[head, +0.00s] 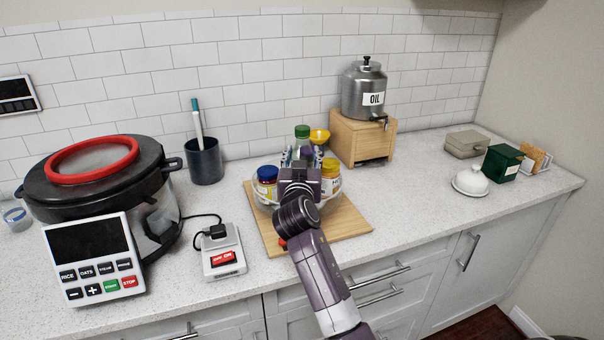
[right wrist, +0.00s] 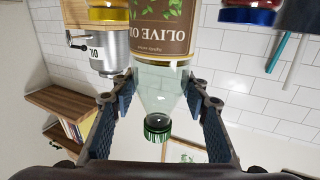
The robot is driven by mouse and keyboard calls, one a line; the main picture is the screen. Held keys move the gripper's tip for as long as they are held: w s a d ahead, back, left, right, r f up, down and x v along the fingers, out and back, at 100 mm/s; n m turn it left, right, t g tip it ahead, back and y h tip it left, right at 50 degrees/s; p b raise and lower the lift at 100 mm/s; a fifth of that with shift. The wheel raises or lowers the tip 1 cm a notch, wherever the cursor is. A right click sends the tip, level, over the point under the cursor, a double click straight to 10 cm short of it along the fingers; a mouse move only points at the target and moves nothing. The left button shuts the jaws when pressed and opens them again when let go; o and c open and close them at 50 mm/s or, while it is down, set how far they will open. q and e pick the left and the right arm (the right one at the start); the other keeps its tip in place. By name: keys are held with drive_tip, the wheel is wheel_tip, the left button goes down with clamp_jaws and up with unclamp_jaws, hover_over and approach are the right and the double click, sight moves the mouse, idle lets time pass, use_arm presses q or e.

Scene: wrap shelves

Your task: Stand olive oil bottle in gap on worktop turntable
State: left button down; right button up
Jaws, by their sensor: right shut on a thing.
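The olive oil bottle (right wrist: 162,88) is clear glass with a brown label and a green cap; the right wrist view shows it upside down. My right gripper (right wrist: 160,102) is shut on its tapering upper part. In the head view the green cap (head: 302,131) rises above my right gripper (head: 302,156). The turntable (head: 262,207) looks like a clear-rimmed tray on a wooden board, with jars on either side of the bottle. My wrist hides the bottle's base and the gap, so I cannot tell whether the bottle touches the turntable. My left gripper is out of view.
A blue-lidded jar (head: 267,173) and a yellow-lidded jar (head: 331,164) stand close beside the bottle. An oil dispenser (head: 365,92) on a wooden stand (head: 350,139) is behind right. A cooker (head: 98,180) and a switch box (head: 222,254) are left. The worktop's right middle is clear.

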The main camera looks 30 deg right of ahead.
wheel_tip(320, 180, down, 6)
drive_tip(key=shift+r, duration=0.15)
idle(0.4)
drive_tip(key=o, duration=1.6)
